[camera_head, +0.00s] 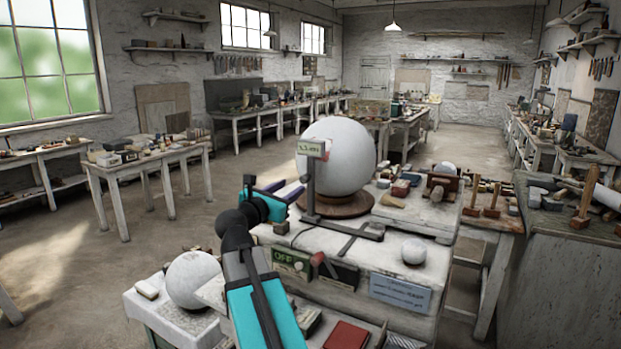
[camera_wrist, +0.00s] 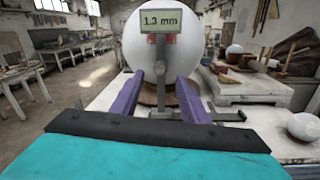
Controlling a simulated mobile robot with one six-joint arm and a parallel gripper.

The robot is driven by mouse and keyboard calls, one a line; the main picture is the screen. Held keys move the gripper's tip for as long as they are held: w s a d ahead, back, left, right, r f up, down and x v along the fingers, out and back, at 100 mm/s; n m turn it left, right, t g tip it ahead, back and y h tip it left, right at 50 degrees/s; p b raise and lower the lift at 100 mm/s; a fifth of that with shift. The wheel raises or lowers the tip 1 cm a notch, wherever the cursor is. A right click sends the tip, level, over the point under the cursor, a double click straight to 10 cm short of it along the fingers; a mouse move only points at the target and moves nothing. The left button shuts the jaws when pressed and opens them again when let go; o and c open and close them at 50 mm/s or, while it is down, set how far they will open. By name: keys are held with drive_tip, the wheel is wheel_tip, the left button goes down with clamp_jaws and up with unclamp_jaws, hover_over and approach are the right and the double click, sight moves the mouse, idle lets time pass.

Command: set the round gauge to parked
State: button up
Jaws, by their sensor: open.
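The gauge (camera_head: 309,149) is a small rectangular display head on a grey upright post, standing close in front of a big white plaster sphere (camera_head: 342,155). In the wrist view the gauge display (camera_wrist: 160,20) reads 1.3 mm, with red parts just under it. The post's foot spreads as a flat grey bar on the bench top. My gripper (camera_head: 287,190) is open, left of the post in the head view. In the wrist view its two purple fingers (camera_wrist: 161,84) point at the post, which shows between them. I cannot tell whether they touch it.
The sphere rests on a brown round base (camera_head: 337,205). The bench front bears an OFF sign (camera_head: 291,263) and a red-handled lever (camera_head: 319,259). A small white ball (camera_head: 414,251) lies at the bench's right. Another sphere (camera_head: 193,279) sits on a lower table at left.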

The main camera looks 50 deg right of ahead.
sight(308, 184)
drive_tip(key=shift+d, duration=0.15)
drive_tip(key=p+x, duration=0.3)
drive_tip(key=x, duration=1)
drive_tip(key=shift+d+p, duration=0.35)
drive_tip(key=shift+d, duration=0.1)
